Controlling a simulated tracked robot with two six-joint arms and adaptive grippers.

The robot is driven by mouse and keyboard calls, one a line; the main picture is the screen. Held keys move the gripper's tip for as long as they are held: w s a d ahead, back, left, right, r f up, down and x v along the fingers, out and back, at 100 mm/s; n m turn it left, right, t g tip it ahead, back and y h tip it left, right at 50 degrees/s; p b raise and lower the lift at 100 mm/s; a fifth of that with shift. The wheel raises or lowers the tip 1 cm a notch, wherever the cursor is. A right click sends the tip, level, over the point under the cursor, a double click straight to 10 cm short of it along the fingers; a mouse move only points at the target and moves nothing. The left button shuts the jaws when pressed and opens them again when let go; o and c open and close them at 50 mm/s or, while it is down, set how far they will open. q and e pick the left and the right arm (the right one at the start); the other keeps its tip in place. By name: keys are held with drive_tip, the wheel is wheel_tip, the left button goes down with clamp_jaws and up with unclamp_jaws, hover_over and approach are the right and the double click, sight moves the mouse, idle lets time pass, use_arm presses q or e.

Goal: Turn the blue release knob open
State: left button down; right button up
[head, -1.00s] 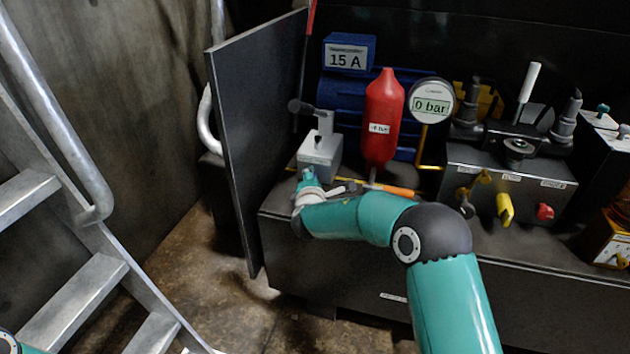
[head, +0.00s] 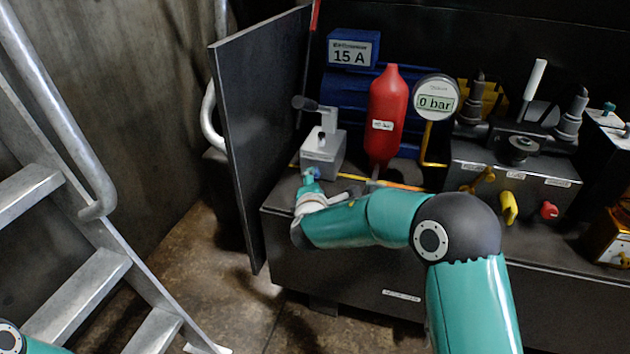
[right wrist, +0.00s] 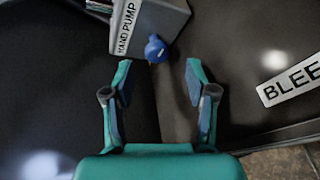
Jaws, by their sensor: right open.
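The blue release knob (right wrist: 155,48) sticks out of the near side of the grey hand pump block (right wrist: 168,18) in the right wrist view. My right gripper (right wrist: 158,76) is open and empty; the knob lies just beyond its fingertips, roughly centred between them and apart from them. In the head view the hand pump (head: 322,152) stands on the left end of the black bench, its lever raised. My right gripper (head: 309,186) is close in front of it, partly hidden by my own wrist. My left gripper is not in view.
A red cylinder (head: 387,115) and a gauge reading 0 bar (head: 436,98) stand right of the pump. A valve block (head: 510,172) with yellow and red knobs is farther right. An open black door panel (head: 262,140) stands close on the left, beyond it a metal ladder (head: 80,300).

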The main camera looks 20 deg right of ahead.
drive_tip(key=shift+v, duration=1.4)
